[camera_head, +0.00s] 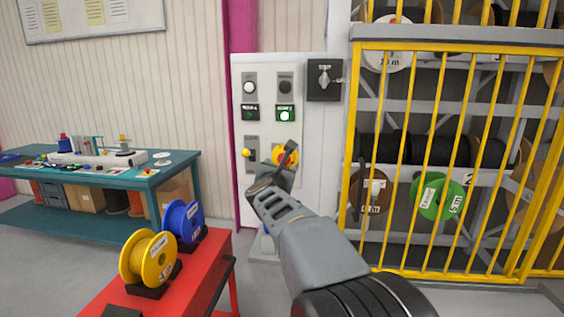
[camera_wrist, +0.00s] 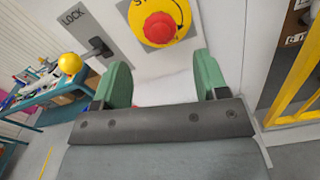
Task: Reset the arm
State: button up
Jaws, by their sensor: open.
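My gripper (camera_wrist: 163,85) is open and empty, with its two green fingers apart in the wrist view. It is close in front of the white control panel (camera_head: 243,190). The red stop button (camera_wrist: 160,27) on its yellow plate lies just beyond the fingertips in the wrist view; no contact with it shows. In the head view my arm reaches up from the lower right, and my gripper (camera_head: 288,160) partly covers the yellow plate (camera_head: 278,152). A lever with a yellow ball (camera_wrist: 70,63) beside a LOCK label is left of the button.
A green lamp (camera_head: 285,115) is lit on the panel. A yellow barred cage (camera_head: 408,120) with reels stands at the right. A red table (camera_head: 200,275) holds a yellow reel (camera_head: 148,257) and a blue reel (camera_head: 183,222). A teal workbench (camera_head: 120,182) stands at the left.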

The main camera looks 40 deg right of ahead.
dwell(0.3)
jog(key=s+a+f+n+g+y+p, duration=0.15)
jog(key=a+f+n+y, duration=0.55)
jog(key=n, duration=0.9)
jog(key=s+a+f+n+g+y+p, duration=0.15)
jog(key=a+f+n+y, duration=0.55)
jog(key=n, duration=0.8)
jog(key=s+a+n+g+p, duration=0.2)
jog(key=s+a+n, duration=0.3)
jog(key=s+n, duration=0.3)
jog(key=s+a+f+n+g+h+p, duration=0.1)
jog(key=s+a+n+g+p, duration=0.2)
jog(key=s+n, duration=0.5)
jog(key=s+a+g, duration=0.1)
jog(key=s, duration=0.1)
jog(key=shift+s+a+f+n+p, duration=0.25)
jog(key=shift+s+a+n+p, duration=0.05)
jog(key=shift+s+a+p, duration=0.1)
